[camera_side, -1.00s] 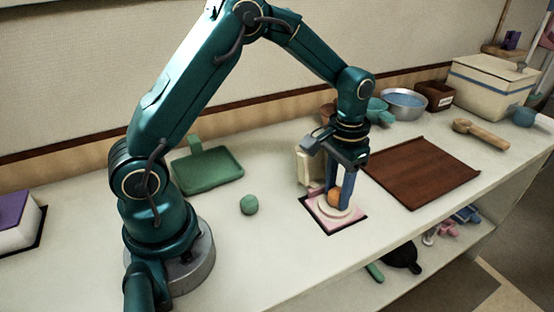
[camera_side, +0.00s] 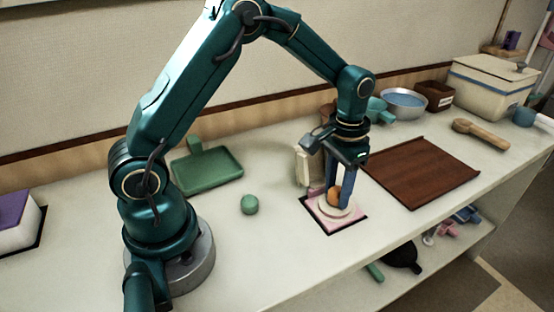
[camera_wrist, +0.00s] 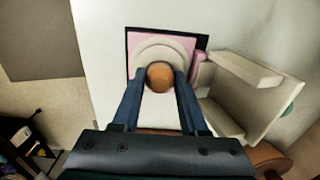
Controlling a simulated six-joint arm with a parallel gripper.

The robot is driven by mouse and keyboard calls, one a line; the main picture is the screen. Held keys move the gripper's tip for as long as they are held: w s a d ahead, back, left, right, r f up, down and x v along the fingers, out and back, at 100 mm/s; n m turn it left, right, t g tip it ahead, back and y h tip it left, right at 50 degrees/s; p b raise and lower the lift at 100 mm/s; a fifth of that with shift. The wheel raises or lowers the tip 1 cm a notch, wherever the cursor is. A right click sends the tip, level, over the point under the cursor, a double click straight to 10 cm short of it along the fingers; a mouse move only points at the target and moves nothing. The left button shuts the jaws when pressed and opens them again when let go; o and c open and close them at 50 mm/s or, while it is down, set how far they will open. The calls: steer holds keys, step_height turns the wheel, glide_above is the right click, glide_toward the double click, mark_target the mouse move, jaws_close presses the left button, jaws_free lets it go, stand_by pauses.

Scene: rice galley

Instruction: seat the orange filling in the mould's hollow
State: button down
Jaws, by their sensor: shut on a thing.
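The orange filling (camera_side: 334,196) is a small ball between the blue fingers of my gripper (camera_side: 341,192). The gripper is shut on it and points down over the mould. The round, cream mould (camera_side: 322,210) sits on a pink mat with a dark border (camera_side: 347,222). In the wrist view the filling (camera_wrist: 160,76) shows between the fingertips (camera_wrist: 160,82), in front of the mould's ring (camera_wrist: 160,46). The fingers and the ball cover the hollow, so I cannot tell whether the filling touches its bottom.
A cream block-like stand (camera_side: 303,166) is close behind the mould. A green ball (camera_side: 249,204) and a green tray (camera_side: 208,170) lie to the left. A brown board (camera_side: 420,172) lies to the right. The counter in front of the green ball is clear.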

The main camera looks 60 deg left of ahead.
mark_target(338, 189)
steer(key=shift+f, duration=0.5)
stand_by(0.3)
steer(key=shift+r, duration=0.2)
steer(key=shift+r, duration=0.3)
steer(key=shift+d, duration=0.1)
stand_by(0.5)
steer(key=shift+f, duration=0.5)
stand_by(0.9)
steer(key=shift+c, duration=1.8)
jaws_free()
steer(key=shift+s, duration=0.1)
steer(key=shift+r, duration=0.1)
steer(key=shift+r, duration=2.5)
